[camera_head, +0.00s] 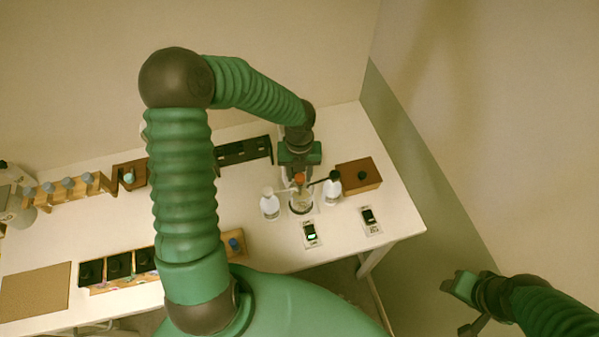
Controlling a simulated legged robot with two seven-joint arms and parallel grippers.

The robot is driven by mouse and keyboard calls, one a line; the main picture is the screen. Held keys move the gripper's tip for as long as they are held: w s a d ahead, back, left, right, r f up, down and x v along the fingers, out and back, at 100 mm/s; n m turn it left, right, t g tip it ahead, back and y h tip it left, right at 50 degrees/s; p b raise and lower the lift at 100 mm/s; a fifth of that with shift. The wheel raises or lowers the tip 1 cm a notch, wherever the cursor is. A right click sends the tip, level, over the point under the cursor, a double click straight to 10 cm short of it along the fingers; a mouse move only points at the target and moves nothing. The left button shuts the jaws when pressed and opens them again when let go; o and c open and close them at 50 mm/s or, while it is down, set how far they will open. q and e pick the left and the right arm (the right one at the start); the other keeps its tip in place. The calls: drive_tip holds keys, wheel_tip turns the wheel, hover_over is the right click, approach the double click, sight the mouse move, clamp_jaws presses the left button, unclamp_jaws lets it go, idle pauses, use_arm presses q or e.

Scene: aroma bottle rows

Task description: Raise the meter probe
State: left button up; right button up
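My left gripper (299,173) points down at the right part of the white table. Its fingertips are by a small orange-red top, probably the meter probe (299,179), which stands over a clear glass vessel (301,203). The probe's lower part is hard to make out, and I cannot tell whether the fingers touch or grip it. Two small meters lie in front: one with a lit green display (310,235), one with a dark display (371,219). My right gripper (464,307) is off the table at the lower right, away from everything; its finger gap is unclear.
White bottles stand close on both sides of the vessel, one left (269,205) and one right with a dark top (332,188). A brown box (359,175) is behind right. A dark rack (244,151) lies behind left. Black trays (118,265) and a cork mat (35,293) are at left.

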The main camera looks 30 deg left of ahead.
use_arm(q)
drive_tip(key=shift+s+d+r, duration=0.1)
drive_tip(key=shift+d+r, duration=0.05)
drive_tip(key=shift+d, duration=0.05)
drive_tip(key=c, duration=0.5)
clamp_jaws()
idle(0.6)
